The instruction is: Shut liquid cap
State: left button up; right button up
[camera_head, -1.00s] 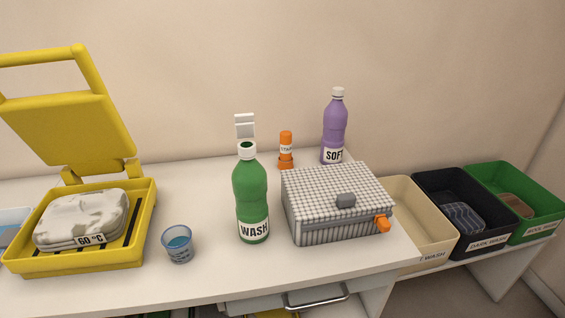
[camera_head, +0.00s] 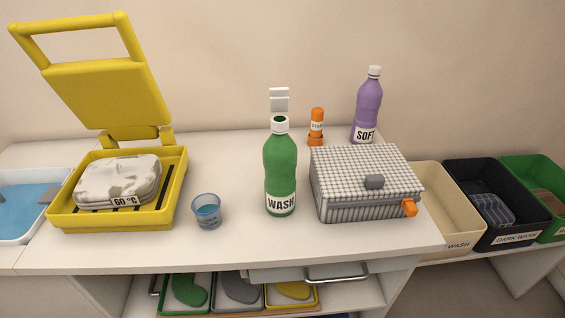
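The green bottle labelled WASH (camera_head: 281,172) stands upright on the white counter, near its middle. Its white flip cap (camera_head: 279,100) is open, with the lid standing up above the neck, and the dark opening shows. A purple bottle labelled SOFT (camera_head: 368,108) stands behind to the right with its white cap (camera_head: 375,71) on. Neither of my grippers shows in the head view.
A checked box (camera_head: 366,185) stands right of the green bottle, a cup of blue liquid (camera_head: 206,211) left of it. An open yellow press (camera_head: 70,213) holds folded cloth. An orange stick (camera_head: 317,128) stands behind. Bins (camera_head: 437,208) are at right. The counter's front is clear.

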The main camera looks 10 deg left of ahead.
aim_at(279, 97)
jog(key=j+z, duration=0.25)
jog(key=z, duration=0.15)
jog(key=k+j+z, duration=0.15)
jog(key=z, duration=0.2)
